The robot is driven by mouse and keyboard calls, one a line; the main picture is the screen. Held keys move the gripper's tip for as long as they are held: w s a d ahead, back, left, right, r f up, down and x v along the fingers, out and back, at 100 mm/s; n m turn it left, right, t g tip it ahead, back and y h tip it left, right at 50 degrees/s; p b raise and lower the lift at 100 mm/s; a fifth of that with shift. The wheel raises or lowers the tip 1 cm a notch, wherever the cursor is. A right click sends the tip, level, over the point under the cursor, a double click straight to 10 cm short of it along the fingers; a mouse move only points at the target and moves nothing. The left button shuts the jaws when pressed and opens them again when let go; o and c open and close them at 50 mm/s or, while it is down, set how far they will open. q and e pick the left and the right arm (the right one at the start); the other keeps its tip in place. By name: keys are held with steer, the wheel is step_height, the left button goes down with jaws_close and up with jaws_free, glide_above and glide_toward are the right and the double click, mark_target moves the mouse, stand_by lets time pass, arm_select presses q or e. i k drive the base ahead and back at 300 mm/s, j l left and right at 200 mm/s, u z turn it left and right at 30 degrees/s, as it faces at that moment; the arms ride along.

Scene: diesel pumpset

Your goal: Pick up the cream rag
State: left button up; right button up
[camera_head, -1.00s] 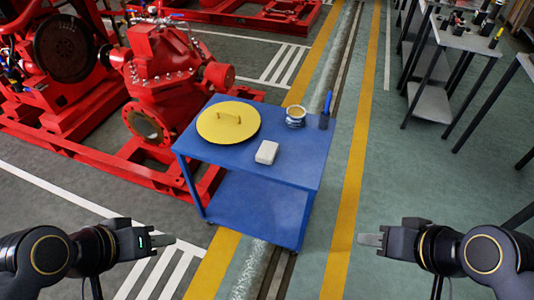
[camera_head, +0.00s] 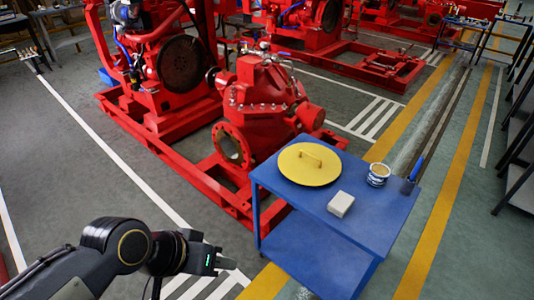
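The cream rag (camera_head: 341,204) looks like a small pale folded block. It lies on the top of the blue cart (camera_head: 375,222), near the front edge and below the yellow lid. My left gripper (camera_head: 232,264) is at the lower left, in front of and to the left of the cart, well apart from the rag. Its fingers are seen edge-on, so I cannot tell whether they are open or shut. My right gripper is out of view.
On the cart are a round yellow lid (camera_head: 309,164) with a handle, a patterned cup (camera_head: 377,175) and a blue-handled brush-like tool (camera_head: 411,179). A red pump (camera_head: 262,105) on a red frame stands behind the cart. Open floor lies at the left.

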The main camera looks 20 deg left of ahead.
mark_target(339, 205)
steer(key=i+l, duration=0.25)
steer(key=l, duration=0.15)
steer(key=i+l, duration=0.25)
steer(key=l, duration=0.2)
steer(key=i+l, duration=0.25)
steer(key=l, duration=0.15)
steer(key=u, duration=0.45)
steer(key=l+u, duration=0.15)
steer(key=u, duration=0.25)
steer(key=l+u, duration=0.1)
steer(key=u, duration=0.35)
steer(key=l+u, duration=0.1)
steer(key=u, duration=0.3)
steer(key=l+u, duration=0.1)
steer(key=u, duration=0.35)
steer(key=l+u, duration=0.1)
steer(key=u, duration=0.3)
